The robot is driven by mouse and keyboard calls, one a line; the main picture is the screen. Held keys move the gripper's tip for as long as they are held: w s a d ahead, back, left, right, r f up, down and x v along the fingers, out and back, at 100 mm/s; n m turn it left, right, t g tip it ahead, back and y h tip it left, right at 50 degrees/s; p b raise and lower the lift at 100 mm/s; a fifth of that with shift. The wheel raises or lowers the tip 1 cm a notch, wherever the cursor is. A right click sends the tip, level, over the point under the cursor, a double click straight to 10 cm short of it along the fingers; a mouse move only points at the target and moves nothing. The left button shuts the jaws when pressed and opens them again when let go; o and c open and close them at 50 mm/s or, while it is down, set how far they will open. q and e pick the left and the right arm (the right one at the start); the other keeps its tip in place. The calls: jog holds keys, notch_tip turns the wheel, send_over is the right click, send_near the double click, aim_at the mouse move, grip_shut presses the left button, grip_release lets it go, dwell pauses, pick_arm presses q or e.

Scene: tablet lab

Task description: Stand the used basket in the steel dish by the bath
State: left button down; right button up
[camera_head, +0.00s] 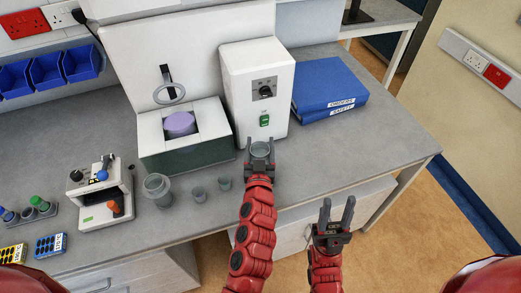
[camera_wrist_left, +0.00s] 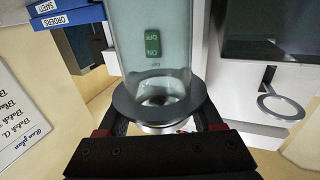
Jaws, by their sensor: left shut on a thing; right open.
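My left gripper (camera_head: 260,150) is shut on a clear cylinder with a dark grey collar, which shows in the left wrist view (camera_wrist_left: 150,60). The fingers lie either side of the collar, and a shiny rounded part shows below it. I cannot tell for certain that this is the used basket. The white bath unit (camera_head: 155,135) with a purple round top (camera_head: 180,124) stands to the left of this gripper. I cannot make out a steel dish for certain. My right gripper (camera_head: 335,220) is open and empty, in front of the bench edge.
A grey flanged jar (camera_head: 157,190) and two small grey cups, one left (camera_head: 198,194) and one right (camera_head: 224,183), stand before the bath. A white control box (camera_head: 257,85) stands behind my left gripper. Blue binders (camera_head: 328,90) lie right. The bench right of my left gripper is clear.

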aim_at(261, 153)
pick_arm(q)
jog(key=shift+f+b, duration=0.5)
jog(key=shift+f, duration=1.25)
jog(key=shift+f+b, duration=0.2)
jog(key=shift+b, duration=0.1)
jog(key=shift+c, duration=0.2)
grip_release()
jog(key=shift+r, duration=0.15)
